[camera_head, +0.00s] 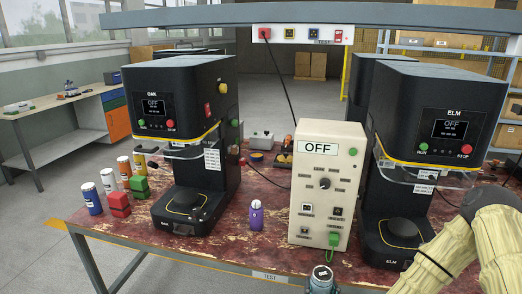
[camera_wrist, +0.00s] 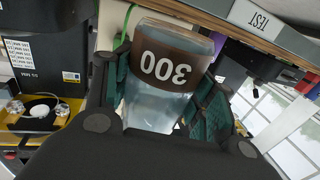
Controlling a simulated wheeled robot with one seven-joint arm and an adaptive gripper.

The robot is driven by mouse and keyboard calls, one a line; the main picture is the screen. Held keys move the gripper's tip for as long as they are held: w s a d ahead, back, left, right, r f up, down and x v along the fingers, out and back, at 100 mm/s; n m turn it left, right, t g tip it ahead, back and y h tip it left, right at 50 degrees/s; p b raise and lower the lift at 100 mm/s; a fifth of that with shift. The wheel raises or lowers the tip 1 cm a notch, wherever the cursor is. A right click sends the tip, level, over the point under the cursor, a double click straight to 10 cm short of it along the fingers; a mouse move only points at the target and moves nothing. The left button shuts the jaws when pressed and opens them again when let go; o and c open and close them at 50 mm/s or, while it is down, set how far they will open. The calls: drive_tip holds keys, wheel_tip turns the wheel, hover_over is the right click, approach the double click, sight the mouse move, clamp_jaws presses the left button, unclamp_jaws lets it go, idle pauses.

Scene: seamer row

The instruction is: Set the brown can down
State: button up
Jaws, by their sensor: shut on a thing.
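The brown can (camera_wrist: 166,62) is a clear or silvery cylinder with a brown band marked "300". My gripper (camera_wrist: 163,88) is shut on it, with green-padded fingers on either side. In the head view the can's grey top (camera_head: 322,273) shows at the bottom edge, in front of the table's front edge; its lower part is out of frame. The worn red table (camera_head: 240,249) has a "TEST" label on its front edge. I cannot tell the can's height relative to the tabletop.
The OAK machine (camera_head: 180,110) and the ELM machine (camera_head: 432,110) flank a cream control box (camera_head: 325,180) reading OFF. A purple bottle (camera_head: 256,215) stands left of the box. Red and green blocks (camera_head: 119,203) and several cans stand at the left. Bare tabletop shows along the front.

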drive_tip(key=s+f, duration=0.4)
drive_tip(key=shift+f, duration=0.35)
drive_tip(key=shift+d, duration=0.15)
drive_tip(key=w+d+r+m+h+b, duration=0.1)
drive_tip(key=w+d+r+m+h, duration=0.1)
drive_tip(key=d+r, duration=0.8)
drive_tip(key=w+d+r+m+g+h+b, duration=0.1)
drive_tip(key=w+d+r+m+h, duration=0.2)
drive_tip(key=d+r, duration=0.8)
drive_tip(key=shift+w+d+g+h, duration=0.3)
drive_tip(key=shift+w+d+h, duration=1)
drive_tip(key=shift+d, duration=2.95)
drive_tip(key=shift+w+r, duration=0.1)
drive_tip(key=a+x, duration=0.1)
drive_tip(key=x, duration=0.4)
drive_tip(key=w+a+f+x, duration=0.1)
drive_tip(key=x, duration=0.4)
drive_tip(key=a+x, duration=0.1)
drive_tip(key=x, duration=0.4)
drive_tip(key=shift+w+d+f, duration=0.2)
drive_tip(key=shift+w+f, duration=0.1)
drive_tip(key=shift+w, duration=0.2)
drive_tip(key=shift+s+f+p, duration=0.1)
drive_tip(key=shift+f+p, duration=0.6)
drive_tip(key=shift+f, duration=0.85)
drive_tip(key=shift+f, duration=0.15)
